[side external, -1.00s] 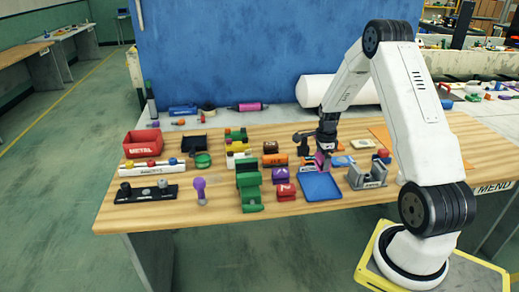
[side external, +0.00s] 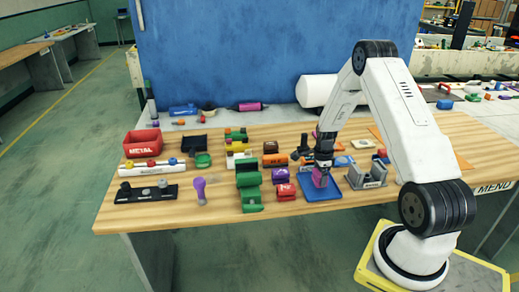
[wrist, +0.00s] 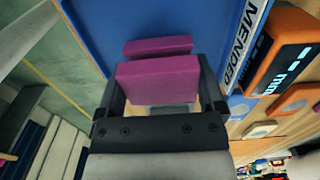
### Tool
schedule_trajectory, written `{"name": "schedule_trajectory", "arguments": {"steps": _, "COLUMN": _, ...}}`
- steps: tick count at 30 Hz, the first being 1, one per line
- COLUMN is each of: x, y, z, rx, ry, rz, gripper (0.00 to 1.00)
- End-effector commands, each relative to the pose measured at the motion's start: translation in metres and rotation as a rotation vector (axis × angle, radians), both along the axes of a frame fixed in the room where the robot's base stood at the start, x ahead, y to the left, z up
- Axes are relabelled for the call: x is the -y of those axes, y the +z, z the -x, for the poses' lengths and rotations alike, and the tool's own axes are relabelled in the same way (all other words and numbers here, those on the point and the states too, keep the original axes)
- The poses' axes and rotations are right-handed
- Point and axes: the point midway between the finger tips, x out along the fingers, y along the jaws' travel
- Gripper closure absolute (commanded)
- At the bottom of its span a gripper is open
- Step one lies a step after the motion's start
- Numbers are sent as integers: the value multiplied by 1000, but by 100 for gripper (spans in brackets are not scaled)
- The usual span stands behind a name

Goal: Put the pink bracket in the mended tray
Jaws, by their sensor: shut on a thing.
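The pink bracket (wrist: 158,80) is between the two fingers of my gripper (wrist: 160,95) in the wrist view, and the jaws are shut on it. In the side view the bracket (side external: 320,177) hangs under my gripper (side external: 322,172), over the blue tray (side external: 310,193). The wrist view shows the tray (wrist: 100,22) behind the bracket, with the word MENDED on its white edge strip. The tray looks empty otherwise. I cannot tell whether the bracket touches the tray floor.
A grey metal holder (side external: 368,178) stands just right of the tray. Red and purple blocks (side external: 285,192) and a green bracket (side external: 250,198) stand to its left. An orange device with a display (wrist: 285,48) is beside the tray. The table's front edge is close to the tray.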

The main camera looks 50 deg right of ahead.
Motion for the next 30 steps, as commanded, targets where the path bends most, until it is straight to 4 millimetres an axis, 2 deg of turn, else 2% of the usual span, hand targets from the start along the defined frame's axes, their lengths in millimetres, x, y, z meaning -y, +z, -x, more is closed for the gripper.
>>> {"name": "schedule_trajectory", "arguments": {"steps": 30, "x": 0, "y": -11, "z": 0, "rx": 0, "ry": 0, "rz": 0, "gripper": 76}}
